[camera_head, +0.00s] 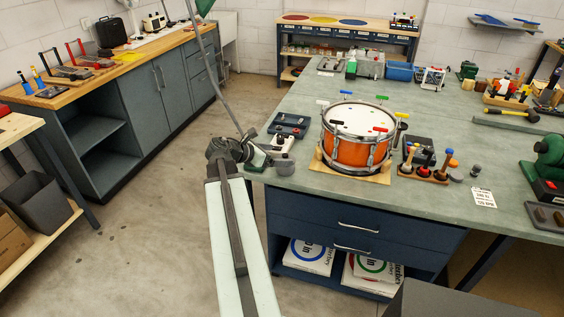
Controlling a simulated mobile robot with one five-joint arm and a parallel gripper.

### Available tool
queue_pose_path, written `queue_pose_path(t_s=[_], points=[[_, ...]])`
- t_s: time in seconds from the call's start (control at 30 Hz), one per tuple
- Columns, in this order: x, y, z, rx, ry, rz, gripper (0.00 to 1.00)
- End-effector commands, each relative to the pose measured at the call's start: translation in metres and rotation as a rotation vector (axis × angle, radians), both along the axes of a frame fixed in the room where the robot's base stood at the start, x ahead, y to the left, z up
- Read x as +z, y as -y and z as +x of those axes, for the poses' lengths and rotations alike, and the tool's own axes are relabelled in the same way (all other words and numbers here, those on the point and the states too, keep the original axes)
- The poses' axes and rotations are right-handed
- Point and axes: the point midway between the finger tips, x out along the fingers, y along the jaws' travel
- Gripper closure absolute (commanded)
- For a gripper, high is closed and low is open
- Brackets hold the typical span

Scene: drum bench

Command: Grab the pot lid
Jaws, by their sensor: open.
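A small grey round pot (284,167) stands at the near left corner of the bench. Its top looks like a flat grey lid (284,157), but it is too small to tell lid from pot clearly. My gripper (241,149) is at the end of my pale arm, left of the pot and near the bench corner. It is open, with nothing seen between its jaws. It appears apart from the lid; its fingers are hard to make out against the dark and green parts behind them.
A green-grey bench (330,197) carries an orange drum (357,138) on a wooden board, right of the pot. A dark tray (290,124) lies behind the pot. A thin lamp pole (217,82) rises near my gripper. Open floor (150,210) lies to the left.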

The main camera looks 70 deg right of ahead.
Motion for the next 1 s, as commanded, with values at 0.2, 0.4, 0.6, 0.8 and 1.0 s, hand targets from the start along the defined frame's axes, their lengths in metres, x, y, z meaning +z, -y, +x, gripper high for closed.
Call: queue_pose_path(t_s=[0.2,0.4,0.6,0.8,1.0], points=[[-0.008,0.009,-0.002,0.003,0.002,0.0,0.05],[-0.029,0.035,-0.012,0.002,0.003,0.001,0.05],[-0.031,0.044,-0.018,0.005,0.003,0.0,0.05],[-0.03,0.043,-0.018,0.005,0.003,0.0,0.32],[-0.03,0.043,-0.017,0.007,0.003,0.0,0.67]])
